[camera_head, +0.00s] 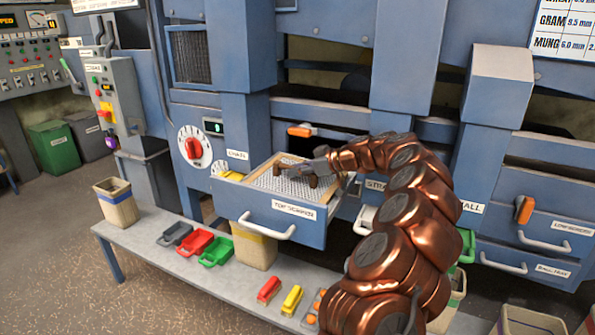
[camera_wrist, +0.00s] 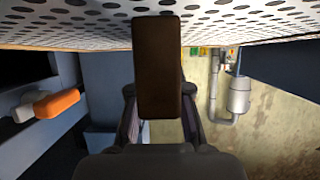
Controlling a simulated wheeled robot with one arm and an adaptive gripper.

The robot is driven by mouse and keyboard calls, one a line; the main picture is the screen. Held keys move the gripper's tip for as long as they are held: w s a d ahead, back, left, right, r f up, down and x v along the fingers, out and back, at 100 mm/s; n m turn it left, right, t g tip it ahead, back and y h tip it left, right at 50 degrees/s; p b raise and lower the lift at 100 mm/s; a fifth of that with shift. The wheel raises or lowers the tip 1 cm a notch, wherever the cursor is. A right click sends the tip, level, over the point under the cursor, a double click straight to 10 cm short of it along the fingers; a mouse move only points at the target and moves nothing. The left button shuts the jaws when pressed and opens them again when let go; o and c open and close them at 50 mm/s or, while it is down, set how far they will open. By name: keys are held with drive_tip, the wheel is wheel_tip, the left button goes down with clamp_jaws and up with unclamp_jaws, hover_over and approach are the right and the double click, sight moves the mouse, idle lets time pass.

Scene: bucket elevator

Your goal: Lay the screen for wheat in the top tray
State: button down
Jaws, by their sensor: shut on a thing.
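The top tray (camera_head: 268,217) is a blue drawer labelled "TOP SCREEN", pulled out from the machine. A perforated screen (camera_head: 268,181) with a pale wooden frame is within the tray's outline; whether it rests on the bottom or hangs slightly above is unclear. My gripper (camera_head: 313,167) is over the screen, shut on its brown handle. In the wrist view the dark brown handle (camera_wrist: 157,65) stands between the fingers, with the holed sheet (camera_wrist: 230,22) along the top. No grain name on the screen is readable.
A grey bench (camera_head: 150,225) below holds a bin (camera_head: 116,203), grey, red and green scoops (camera_head: 217,251), and red and yellow small items. An orange latch (camera_head: 300,131) is above the tray. Other drawers (camera_head: 545,225) are at right. A chart (camera_head: 565,35) hangs upper right.

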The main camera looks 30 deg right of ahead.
idle(0.3)
drive_tip(key=c, duration=1)
unclamp_jaws()
drive_tip(key=shift+f, duration=0.1)
drive_tip(key=shift+s, duration=0.1)
drive_tip(key=v, duration=1.2)
